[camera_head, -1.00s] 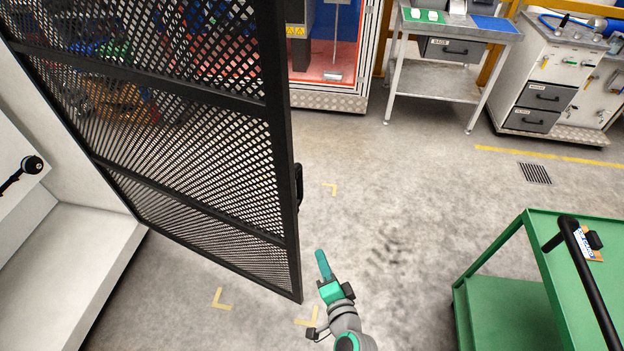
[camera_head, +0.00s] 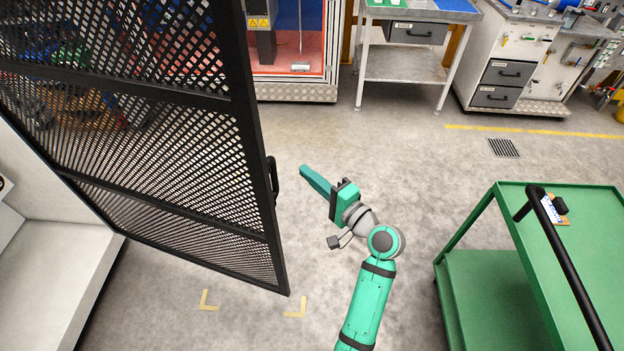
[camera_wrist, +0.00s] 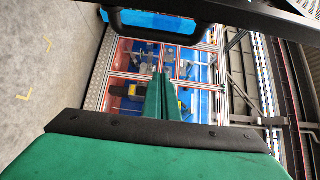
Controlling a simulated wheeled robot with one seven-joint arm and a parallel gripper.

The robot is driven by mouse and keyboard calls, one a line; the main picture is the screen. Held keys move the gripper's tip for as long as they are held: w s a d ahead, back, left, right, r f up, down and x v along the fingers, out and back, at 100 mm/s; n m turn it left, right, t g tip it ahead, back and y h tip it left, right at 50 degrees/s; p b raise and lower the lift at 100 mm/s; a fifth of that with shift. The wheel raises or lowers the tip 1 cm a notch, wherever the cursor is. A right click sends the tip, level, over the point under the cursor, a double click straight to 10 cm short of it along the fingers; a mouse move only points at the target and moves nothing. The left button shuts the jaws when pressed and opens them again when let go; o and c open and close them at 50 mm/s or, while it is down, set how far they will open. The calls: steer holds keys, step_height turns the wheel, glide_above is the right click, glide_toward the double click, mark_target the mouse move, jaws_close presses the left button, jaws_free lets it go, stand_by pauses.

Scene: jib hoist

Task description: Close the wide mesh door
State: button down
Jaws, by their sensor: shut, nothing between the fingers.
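The wide mesh door (camera_head: 160,150) fills the left of the head view. It has a black frame and black mesh and stands open, swung out from the white cabinet. Its black handle (camera_head: 273,180) is on the free right edge. My gripper (camera_head: 303,171) is a little right of the handle, apart from it, with its green fingers together and empty, pointing left. In the wrist view the shut fingers (camera_wrist: 162,95) show at the centre, and the dark handle (camera_wrist: 155,27) and door edge cross the top of the picture.
A green cart (camera_head: 575,235) with a black push bar stands at the right, near my arm. A grey table (camera_head: 400,65) and a drawer cabinet (camera_head: 505,65) stand at the back. The floor (camera_head: 420,150) between door, cart and back furniture is clear.

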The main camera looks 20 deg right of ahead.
steer(key=w+a, duration=0.2)
steer(key=a, duration=0.3)
steer(key=shift+w+a, duration=0.3)
stand_by(0.4)
